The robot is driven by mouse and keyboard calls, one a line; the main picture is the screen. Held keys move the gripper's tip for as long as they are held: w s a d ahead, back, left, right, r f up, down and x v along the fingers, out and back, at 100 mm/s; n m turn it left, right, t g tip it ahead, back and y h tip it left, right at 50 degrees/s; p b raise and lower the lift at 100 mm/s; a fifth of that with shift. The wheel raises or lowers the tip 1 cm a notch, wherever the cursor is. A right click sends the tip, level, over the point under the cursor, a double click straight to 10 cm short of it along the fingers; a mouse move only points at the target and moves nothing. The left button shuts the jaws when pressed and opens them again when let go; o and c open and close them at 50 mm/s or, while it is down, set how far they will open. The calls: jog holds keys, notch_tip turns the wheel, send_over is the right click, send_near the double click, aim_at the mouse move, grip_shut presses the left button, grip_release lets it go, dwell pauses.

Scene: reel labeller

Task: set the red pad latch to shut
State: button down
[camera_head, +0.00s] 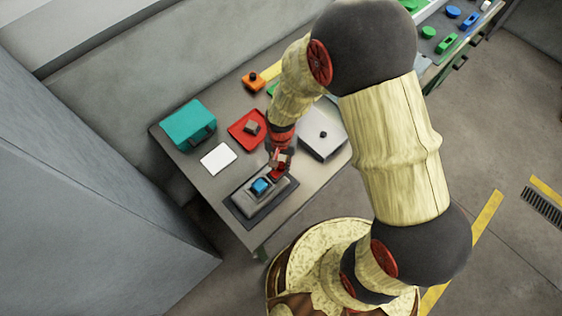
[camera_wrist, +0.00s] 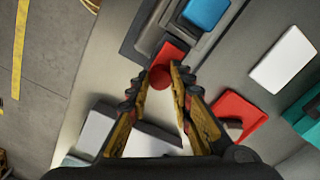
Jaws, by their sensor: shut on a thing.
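The red pad latch shows in the wrist view as a flat red piece (camera_wrist: 172,52) with a round red knob (camera_wrist: 160,77) at its near end. It sits at the end of a grey device (camera_head: 243,201) that bears a blue block (camera_head: 261,186). My gripper (camera_wrist: 161,75) has its fingertips on both sides of the red knob and is shut on it. In the head view my gripper (camera_head: 280,160) is at the device's upper right end, and it partly hides the latch. I cannot tell the latch's exact setting.
A red tray (camera_head: 238,127) with a small block in it, a white card (camera_head: 218,159) and a teal case (camera_head: 187,124) lie beyond the device. A grey box (camera_head: 318,145) with a dark knob stands to the right. An orange piece (camera_head: 252,82) is at the back.

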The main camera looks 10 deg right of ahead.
aim_at(273, 175)
jog(key=shift+s+a, duration=0.5)
jog(key=shift+a, duration=0.25)
jog(key=shift+s+a, duration=0.5)
jog(key=shift+a, duration=0.25)
jog(key=c, duration=2)
grip_release()
jog(key=shift+c, duration=0.2)
jog(key=o, duration=0.4)
jog(key=shift+s+a, duration=0.1)
jog(key=shift+a, duration=0.05)
jog(key=shift+o, duration=0.3)
